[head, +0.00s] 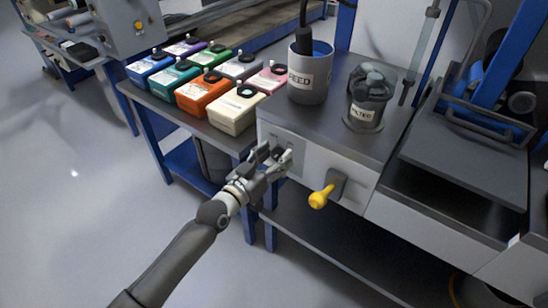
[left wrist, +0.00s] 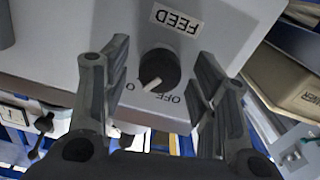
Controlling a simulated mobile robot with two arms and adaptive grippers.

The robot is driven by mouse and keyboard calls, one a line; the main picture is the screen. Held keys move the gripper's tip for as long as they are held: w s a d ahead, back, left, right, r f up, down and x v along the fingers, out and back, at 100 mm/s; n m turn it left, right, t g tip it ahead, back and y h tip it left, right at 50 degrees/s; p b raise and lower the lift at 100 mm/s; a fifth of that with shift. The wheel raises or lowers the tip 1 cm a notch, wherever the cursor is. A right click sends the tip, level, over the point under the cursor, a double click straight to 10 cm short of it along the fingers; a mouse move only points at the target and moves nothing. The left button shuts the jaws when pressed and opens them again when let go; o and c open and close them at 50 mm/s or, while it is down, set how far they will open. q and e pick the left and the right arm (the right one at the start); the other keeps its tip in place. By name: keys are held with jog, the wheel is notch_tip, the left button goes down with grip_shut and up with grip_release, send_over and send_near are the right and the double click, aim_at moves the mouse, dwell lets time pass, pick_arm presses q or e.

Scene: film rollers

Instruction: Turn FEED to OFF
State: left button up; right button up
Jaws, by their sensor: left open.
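The FEED knob (left wrist: 158,70) is round and black with a white pointer, on a pale panel below the FEED label (left wrist: 176,18), which reads upside down in the left wrist view. Its pointer slants down-left, between the OFF mark (left wrist: 168,98) and another mark partly hidden by a finger. My left gripper (head: 281,158) is open at the panel's front in the head view. In the left wrist view, its fingers (left wrist: 161,60) stand apart on either side of the knob, with visible gaps and no clear contact. The gripper hides the knob in the head view.
A yellow handle (head: 321,197) sticks out of the same panel to the right. On top stand a grey cup (head: 310,80) and a jar labelled FILTER (head: 364,114). Several coloured tubs, including a cream one (head: 236,112), stand on the bench to the left.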

pick_arm(q)
jog(key=c, duration=1)
jog(key=shift+n, duration=0.3)
jog(key=n, duration=0.4)
jog(key=shift+n, duration=0.4)
jog(key=n, duration=0.3)
jog(key=shift+f+n, duration=0.1)
jog(key=shift+n, duration=1.6)
pick_arm(e)
jog(key=shift+s+f, duration=0.2)
jog(key=shift+f, duration=0.3)
pick_arm(q)
jog(key=shift+a, duration=0.1)
